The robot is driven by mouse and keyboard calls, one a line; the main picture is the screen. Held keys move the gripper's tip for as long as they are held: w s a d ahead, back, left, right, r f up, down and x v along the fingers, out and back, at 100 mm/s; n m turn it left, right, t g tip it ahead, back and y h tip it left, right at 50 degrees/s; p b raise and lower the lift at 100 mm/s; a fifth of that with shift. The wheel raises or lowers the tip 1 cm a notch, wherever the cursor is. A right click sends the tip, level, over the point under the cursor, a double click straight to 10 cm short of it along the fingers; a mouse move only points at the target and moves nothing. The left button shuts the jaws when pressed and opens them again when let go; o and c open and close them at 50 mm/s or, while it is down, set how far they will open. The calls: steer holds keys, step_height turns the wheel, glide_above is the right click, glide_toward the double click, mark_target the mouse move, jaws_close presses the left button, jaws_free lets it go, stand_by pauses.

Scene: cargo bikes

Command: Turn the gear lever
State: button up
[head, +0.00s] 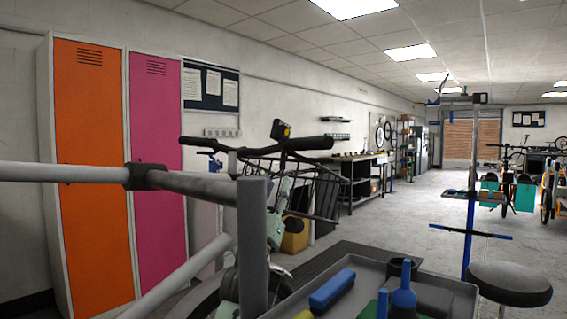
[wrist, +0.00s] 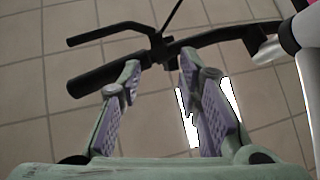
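In the wrist view my gripper (wrist: 159,72) is open, its two pale green fingers with purple pads spread apart and empty. Just beyond the fingertips runs a black handlebar (wrist: 215,37) with a thick grip (wrist: 92,82) at left. A thin black lever (wrist: 98,36) sticks out beside the grip, and a dark clamp (wrist: 160,48) sits on the bar in line with the finger gap. I cannot tell which part is the gear lever, or whether a fingertip touches the bar. In the head view the handlebar (head: 250,150) stands behind a grey post; my gripper is not clearly visible there.
A grey tube (head: 75,172) with a black clamp and an upright post (head: 252,245) cross the foreground. A black wire basket (head: 325,195) hangs by the handlebar. A grey tool tray (head: 455,290) is in front, a stool (head: 510,282) at right, lockers (head: 90,170) at left.

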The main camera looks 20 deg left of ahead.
mark_target(281, 169)
steer(key=p+x, duration=0.1)
steer(key=x, duration=0.6)
steer(key=shift+f, duration=0.1)
steer(key=shift+c, duration=0.5)
jaws_close()
